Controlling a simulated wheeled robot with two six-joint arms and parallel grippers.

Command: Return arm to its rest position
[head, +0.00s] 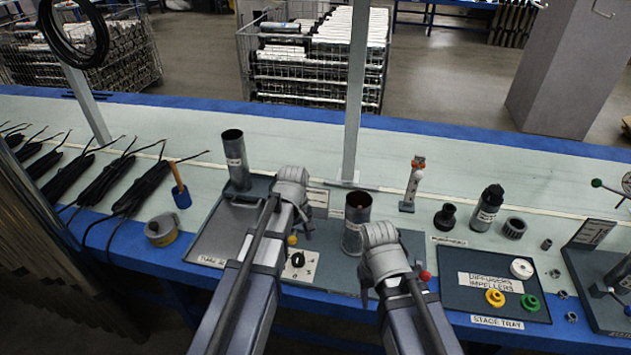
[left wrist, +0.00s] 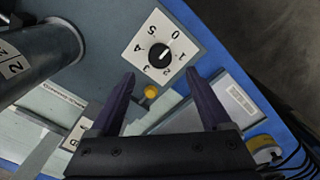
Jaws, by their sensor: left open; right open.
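My left gripper (head: 306,236) is over the bench front between two upright metal tubes, pointing down. In the left wrist view its dark fingers (left wrist: 165,95) are spread with nothing between them. Below it are a white dial plate (head: 299,266) with a black knob, also in the left wrist view (left wrist: 160,52), and a small yellow button (left wrist: 151,91). My right gripper (head: 366,292) is low in front of the right tube (head: 356,222), mostly hidden by its own wrist; I see nothing held. The left tube (head: 235,160) stands in a grey holder.
A stage tray (head: 465,305) with yellow, green and white rings lies to the right. Black pump parts (head: 487,208) stand behind it. A red knob (head: 425,275) is close to my right wrist. A post (head: 355,100) rises behind the tubes. Black cable bundles (head: 105,185) lie at left.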

